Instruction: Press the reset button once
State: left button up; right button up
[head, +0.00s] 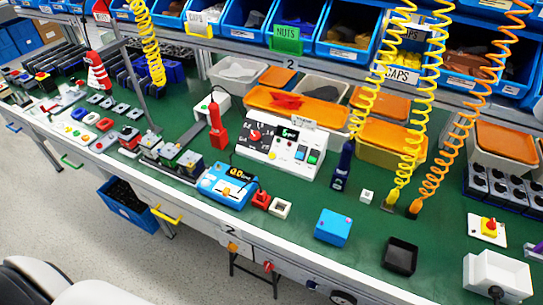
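A white control panel (272,152) stands on the green bench near the middle of the head view. It has a black dial face with a red rotary knob (254,135) on its left and a small lit display (289,133) on its right. A blue button (300,155) and a green button (313,158) sit at its lower right. Labels are too small to read, so I cannot tell which button is reset. Neither of my grippers shows in the head view.
A blue meter (228,186) with a lit display sits in front of the panel. A blue box (332,227) and black tray (401,256) stand on the right, with bare bench between.

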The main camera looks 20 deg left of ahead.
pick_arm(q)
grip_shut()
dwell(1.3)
